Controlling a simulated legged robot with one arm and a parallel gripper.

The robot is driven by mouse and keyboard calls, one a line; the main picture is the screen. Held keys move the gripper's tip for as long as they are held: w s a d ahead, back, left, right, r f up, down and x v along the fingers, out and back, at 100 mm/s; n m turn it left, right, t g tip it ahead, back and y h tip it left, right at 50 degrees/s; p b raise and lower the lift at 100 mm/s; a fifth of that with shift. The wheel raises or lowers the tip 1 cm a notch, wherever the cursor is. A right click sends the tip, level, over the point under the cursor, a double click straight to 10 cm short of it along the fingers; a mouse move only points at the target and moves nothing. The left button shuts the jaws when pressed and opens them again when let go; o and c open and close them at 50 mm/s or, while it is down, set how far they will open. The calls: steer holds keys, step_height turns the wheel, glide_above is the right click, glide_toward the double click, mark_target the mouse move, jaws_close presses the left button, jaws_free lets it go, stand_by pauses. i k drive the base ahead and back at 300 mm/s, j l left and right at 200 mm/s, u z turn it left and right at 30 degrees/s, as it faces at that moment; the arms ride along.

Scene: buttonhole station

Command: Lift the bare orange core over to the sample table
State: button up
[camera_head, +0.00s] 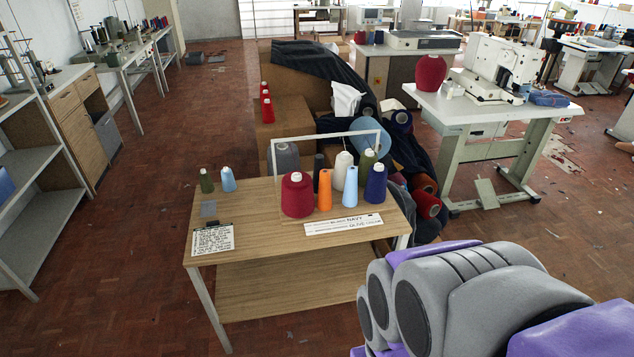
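An orange cone-shaped core (325,190) stands upright on a wooden table (260,235) in front of me. It stands between a large dark red cone (297,197) and a light blue cone (350,188). No thread is clearly visible on it, but it is too small to be sure it is bare. I cannot tell which table is the sample table. The grey and purple links at the lower right are mine; my gripper does not show.
Navy (376,183), white (342,171) and olive (367,160) cones crowd the orange one, beside a white frame (326,137). A label strip (343,224) and a clipboard (212,239) lie in front. A white sewing machine table (455,107) stands behind right.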

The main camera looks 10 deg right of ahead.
mark_target(324, 197)
steer(key=i+l, duration=0.5)
steer(key=l, duration=0.25)
steer(key=i+l, duration=0.25)
steer(key=i+l+u, duration=0.1)
steer(key=i+l, duration=0.15)
steer(key=l, duration=0.2)
steer(key=i+l, duration=0.25)
steer(key=l, duration=0.15)
steer(key=i+l, duration=0.25)
steer(key=l, duration=0.15)
